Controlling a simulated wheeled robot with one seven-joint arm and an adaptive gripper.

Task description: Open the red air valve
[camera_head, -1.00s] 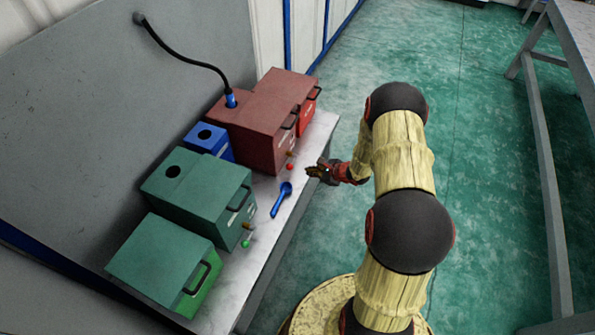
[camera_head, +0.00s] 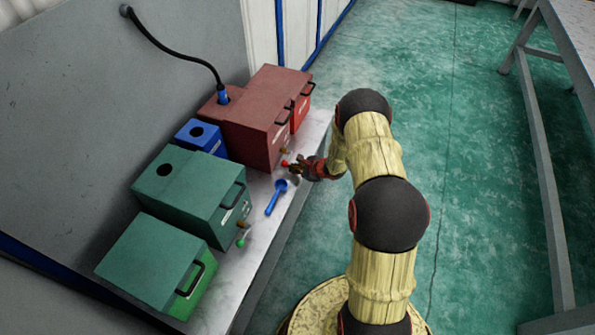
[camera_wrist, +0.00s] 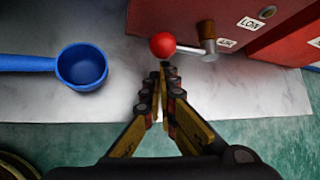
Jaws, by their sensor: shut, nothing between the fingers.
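The red air valve shows in the wrist view as a red ball knob (camera_wrist: 162,45) on a metal lever, joined to a brass stem (camera_wrist: 208,38) on the front of a red box (camera_wrist: 165,14). In the head view the red knob (camera_head: 284,163) sits low in front of the red box (camera_head: 262,118). My gripper (camera_wrist: 164,70) is shut and empty, its fingertips just below the knob in the wrist view. In the head view my gripper (camera_head: 294,169) is right beside the knob. Whether it touches the knob, I cannot tell.
A blue scoop (camera_wrist: 82,66) lies on the marble-topped bench (camera_head: 250,268), left of my fingers in the wrist view. Green boxes (camera_head: 190,190) and a blue box (camera_head: 201,137) stand along the bench. A black hose (camera_head: 180,55) plugs into the red unit. Open floor lies right.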

